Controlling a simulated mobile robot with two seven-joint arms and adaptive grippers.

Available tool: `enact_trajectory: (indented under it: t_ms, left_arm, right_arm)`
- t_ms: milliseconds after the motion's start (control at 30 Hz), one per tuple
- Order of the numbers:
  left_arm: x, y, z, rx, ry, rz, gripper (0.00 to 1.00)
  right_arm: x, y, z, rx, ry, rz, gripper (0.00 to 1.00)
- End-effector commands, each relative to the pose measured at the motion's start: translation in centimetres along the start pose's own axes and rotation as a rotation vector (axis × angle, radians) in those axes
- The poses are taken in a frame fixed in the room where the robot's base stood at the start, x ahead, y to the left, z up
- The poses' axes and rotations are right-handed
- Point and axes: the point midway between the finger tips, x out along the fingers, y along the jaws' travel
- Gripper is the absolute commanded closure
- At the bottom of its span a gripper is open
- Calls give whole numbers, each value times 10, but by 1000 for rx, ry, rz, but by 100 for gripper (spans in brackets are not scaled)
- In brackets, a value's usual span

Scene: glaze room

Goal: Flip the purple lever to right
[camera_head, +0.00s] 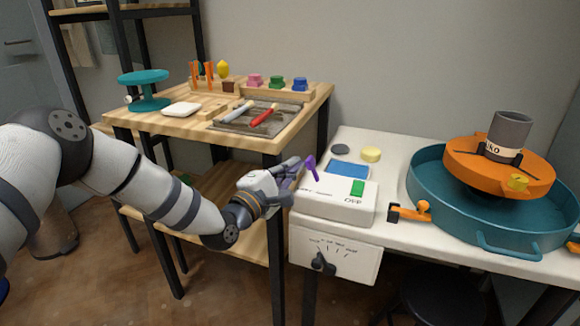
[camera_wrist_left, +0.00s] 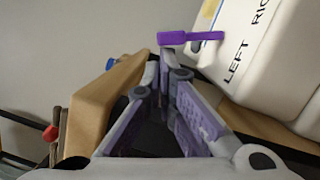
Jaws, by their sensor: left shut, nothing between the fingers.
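The purple lever (camera_head: 312,167) rises from the top of a white switch box (camera_head: 338,205) at the left end of the white table. It leans to the left in the head view. In the left wrist view the lever (camera_wrist_left: 190,37) sticks out from the box (camera_wrist_left: 255,60) near the printed word LEFT. My left gripper (camera_head: 300,164) is shut and empty, just left of the lever. In the left wrist view its fingertips (camera_wrist_left: 166,58) are close to the lever's free end; I cannot tell whether they touch. My right gripper is out of view.
A blue pad (camera_head: 347,170) and a green button (camera_head: 358,188) lie right of the lever. An orange wheel (camera_head: 498,165) in a teal basin (camera_head: 425,185) stands further right. A wooden table (camera_head: 170,122) with tools stands behind my left arm.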

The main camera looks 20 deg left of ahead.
Motion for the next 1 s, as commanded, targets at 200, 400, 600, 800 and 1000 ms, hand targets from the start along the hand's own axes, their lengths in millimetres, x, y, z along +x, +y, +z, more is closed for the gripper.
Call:
enact_trajectory:
  t_ms: [200, 400, 600, 800, 1000]
  left_arm:
    - [1, 3, 3, 37, 0, -8, 100]
    - [2, 5, 6, 82, -1, -19, 100]
    - [3, 10, 13, 174, -3, -41, 100]
    - [6, 16, 24, 328, -3, -76, 100]
    - [9, 17, 36, 495, -3, -118, 100]
  right_arm:
    - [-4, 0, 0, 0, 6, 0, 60]
    - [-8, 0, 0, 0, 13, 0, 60]
    - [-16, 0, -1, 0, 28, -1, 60]
    - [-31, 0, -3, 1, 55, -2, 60]
    - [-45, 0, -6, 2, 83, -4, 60]
